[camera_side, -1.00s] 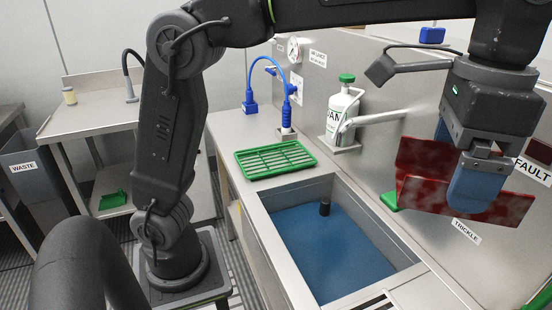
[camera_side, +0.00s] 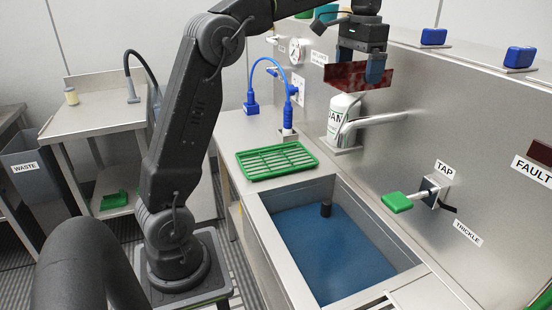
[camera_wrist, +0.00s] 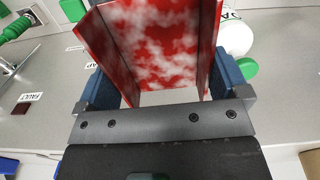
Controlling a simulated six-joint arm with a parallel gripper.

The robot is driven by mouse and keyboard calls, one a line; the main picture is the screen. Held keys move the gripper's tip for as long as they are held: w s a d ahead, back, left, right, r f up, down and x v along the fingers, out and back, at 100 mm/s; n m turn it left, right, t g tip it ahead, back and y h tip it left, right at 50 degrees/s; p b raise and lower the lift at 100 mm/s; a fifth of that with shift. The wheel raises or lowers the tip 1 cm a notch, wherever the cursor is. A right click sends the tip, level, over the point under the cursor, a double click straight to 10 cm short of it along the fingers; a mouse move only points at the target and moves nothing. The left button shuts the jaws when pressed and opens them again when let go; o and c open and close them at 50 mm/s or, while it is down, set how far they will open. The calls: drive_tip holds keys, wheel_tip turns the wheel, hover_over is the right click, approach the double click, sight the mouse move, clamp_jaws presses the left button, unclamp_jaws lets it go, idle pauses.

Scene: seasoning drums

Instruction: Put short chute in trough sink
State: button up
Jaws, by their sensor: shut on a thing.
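A red chute (camera_side: 358,77) with pale smears is held in my gripper (camera_side: 362,72), high up in front of the back panel and above the white bottle. In the wrist view the chute (camera_wrist: 155,45) is a channel with raised side walls, and the blue fingers of my gripper (camera_wrist: 160,90) press on its two sides. The trough sink (camera_side: 405,257) is a steel basin with blue water (camera_side: 325,250) and a dark upright stub in it. The chute is above and behind the sink, apart from it.
A green rack (camera_side: 275,160) lies on the counter left of the sink. A blue hose fitting (camera_side: 288,95) rises at the back left.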

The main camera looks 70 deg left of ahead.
drive_tip(key=s+a+n, duration=0.3)
drive_tip(key=s+a, duration=0.3)
drive_tip(key=a, duration=0.5)
drive_tip(key=s+a+n, duration=0.2)
drive_tip(key=s+a, duration=0.4)
drive_tip(key=a, duration=0.4)
drive_tip(key=s+a+n, duration=0.3)
drive_tip(key=s+a, duration=0.4)
drive_tip(key=a, duration=0.4)
hover_over(276, 158)
wheel_tip(276, 158, down, 30)
drive_tip(key=shift+a+r, duration=0.15)
drive_tip(key=shift+f, duration=2)
drive_tip(key=shift+f, duration=0.15)
drive_tip(key=o, duration=0.7)
